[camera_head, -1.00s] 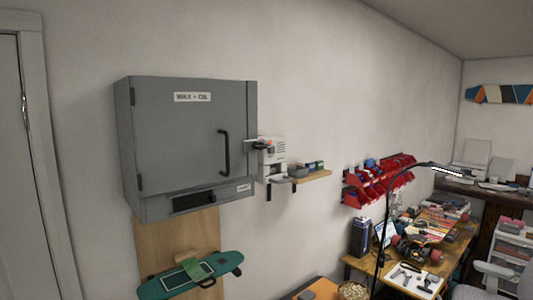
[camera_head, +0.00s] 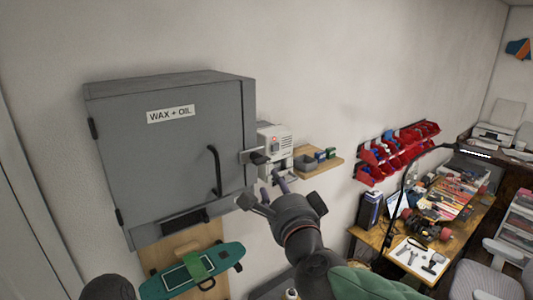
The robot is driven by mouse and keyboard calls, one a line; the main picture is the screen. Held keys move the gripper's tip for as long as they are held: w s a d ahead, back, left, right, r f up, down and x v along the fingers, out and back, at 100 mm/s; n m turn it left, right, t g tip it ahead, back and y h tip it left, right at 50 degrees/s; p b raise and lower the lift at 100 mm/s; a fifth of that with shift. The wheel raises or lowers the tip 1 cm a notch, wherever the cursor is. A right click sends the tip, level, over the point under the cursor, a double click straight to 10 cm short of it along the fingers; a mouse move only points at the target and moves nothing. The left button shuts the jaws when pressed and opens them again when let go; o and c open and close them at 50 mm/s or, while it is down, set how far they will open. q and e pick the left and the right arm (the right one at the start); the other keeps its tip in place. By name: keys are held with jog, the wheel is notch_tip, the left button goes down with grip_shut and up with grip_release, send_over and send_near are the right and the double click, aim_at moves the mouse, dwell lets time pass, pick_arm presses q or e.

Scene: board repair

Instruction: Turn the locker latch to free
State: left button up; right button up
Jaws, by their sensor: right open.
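The grey locker (camera_head: 165,135) with a "WAX + OIL" label hangs on the wall, its door closed. A dark vertical handle (camera_head: 213,170) is on the door's right part. The latch (camera_head: 256,157), a metal piece with a dark knob, sits at the locker's right edge, just right of the handle. My right gripper (camera_head: 262,191) is open and empty, below the latch and right of the handle, apart from both in the picture. My left gripper is not in view.
A white device (camera_head: 277,143) is on the wall right behind the latch. A small wooden shelf (camera_head: 322,163) holds a grey bin and small boxes. A cluttered workbench (camera_head: 460,217) and red bins (camera_head: 395,150) are at the right.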

aim_at(258, 158)
jog(key=p+x, duration=0.1)
jog(key=x, duration=0.9)
jog(key=shift+w+a, duration=0.2)
jog(key=shift+a, duration=0.05)
jog(key=shift+c, duration=0.3)
grip_shut()
